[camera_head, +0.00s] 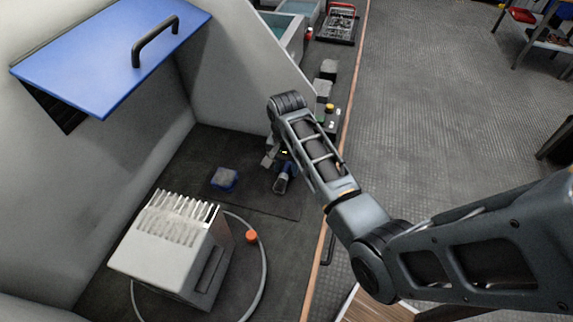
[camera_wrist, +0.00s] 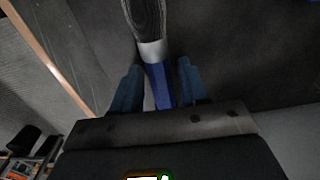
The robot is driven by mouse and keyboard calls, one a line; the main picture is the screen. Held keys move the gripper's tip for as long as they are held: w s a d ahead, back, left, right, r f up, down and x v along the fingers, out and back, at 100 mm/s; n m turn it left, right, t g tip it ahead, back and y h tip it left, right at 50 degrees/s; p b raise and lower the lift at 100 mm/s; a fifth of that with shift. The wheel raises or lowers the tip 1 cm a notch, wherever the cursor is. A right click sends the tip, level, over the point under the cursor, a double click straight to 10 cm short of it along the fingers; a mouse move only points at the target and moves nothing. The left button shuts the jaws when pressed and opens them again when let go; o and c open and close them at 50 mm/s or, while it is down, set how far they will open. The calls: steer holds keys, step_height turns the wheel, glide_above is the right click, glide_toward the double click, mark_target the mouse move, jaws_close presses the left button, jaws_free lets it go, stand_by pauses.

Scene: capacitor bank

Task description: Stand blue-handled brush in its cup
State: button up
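The blue-handled brush (camera_head: 281,185) is at the right side of the dark work surface, below my gripper (camera_head: 277,157). In the wrist view the brush (camera_wrist: 158,78) shows dark bristles at the top, a silver collar and a blue handle that runs back between my gripper's two fingers (camera_wrist: 158,82). The fingers stand close on both sides of the handle, with a narrow dark gap by the right one. Whether they press on it is not clear. I cannot make out the brush's cup in either view.
A small blue block (camera_head: 224,179) lies left of the brush. A white finned unit (camera_head: 165,245) with a cable and an orange knob (camera_head: 252,237) stands in front. A blue panel with a handle (camera_head: 115,55) overhangs the back left. Grey and dark items (camera_head: 327,88) line the right edge.

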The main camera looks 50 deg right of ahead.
mark_target(288, 168)
steer(key=shift+o, duration=0.6)
steer(key=shift+f+b, duration=0.2)
steer(key=shift+b, duration=0.55)
steer(key=r, duration=0.8)
steer(key=shift+s+r, duration=0.15)
steer(key=shift+s, duration=0.1)
